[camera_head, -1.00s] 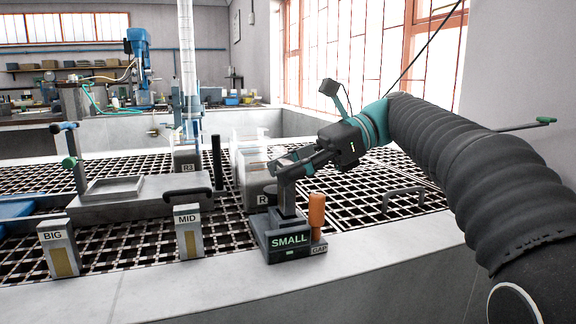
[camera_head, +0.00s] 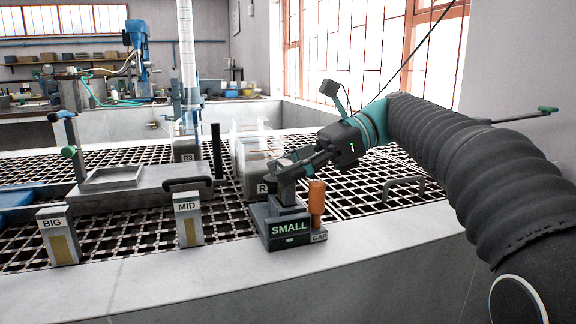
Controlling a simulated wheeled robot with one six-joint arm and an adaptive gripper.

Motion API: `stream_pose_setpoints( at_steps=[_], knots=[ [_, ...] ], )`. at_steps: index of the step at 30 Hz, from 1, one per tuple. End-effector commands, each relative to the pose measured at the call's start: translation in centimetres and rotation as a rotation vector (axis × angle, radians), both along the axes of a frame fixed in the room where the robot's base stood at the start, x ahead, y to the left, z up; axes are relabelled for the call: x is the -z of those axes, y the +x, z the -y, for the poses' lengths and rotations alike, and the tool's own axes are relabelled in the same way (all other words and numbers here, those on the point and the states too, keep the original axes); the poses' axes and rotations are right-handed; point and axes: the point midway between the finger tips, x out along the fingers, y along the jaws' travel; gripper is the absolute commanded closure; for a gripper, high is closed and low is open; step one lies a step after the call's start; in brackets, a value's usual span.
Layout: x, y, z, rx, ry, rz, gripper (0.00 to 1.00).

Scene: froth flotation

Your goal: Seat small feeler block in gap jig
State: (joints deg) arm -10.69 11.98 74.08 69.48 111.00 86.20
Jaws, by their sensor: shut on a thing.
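The gap jig (camera_head: 288,238) is a dark box with a green-lit "SMALL" panel, a small "GAP" plate and an upright orange handle at its right. It stands near the front edge of the grating. My gripper (camera_head: 287,174) is directly above it, pointing down to the left, shut on a grey upright piece (camera_head: 286,190), which I take to be the small feeler block. Its lower end goes down at the top of the jig. The jig's front hides that end, so I cannot tell how deep it sits.
Grey blocks labelled BIG (camera_head: 59,240) and MID (camera_head: 188,222) stand left of the jig. A black post (camera_head: 217,152) and clear-topped R-labelled containers (camera_head: 252,165) stand behind. A grey tray (camera_head: 112,179) lies further left. The grating at right is mostly open.

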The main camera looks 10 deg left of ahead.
Motion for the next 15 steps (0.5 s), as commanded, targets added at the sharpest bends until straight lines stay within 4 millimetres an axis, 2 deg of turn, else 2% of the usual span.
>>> stream_pose_setpoints(
  at_steps=[15],
  knots=[
    [1.1,0.0,0.0,0.0,0.0,-0.001,1.0]
  ],
)
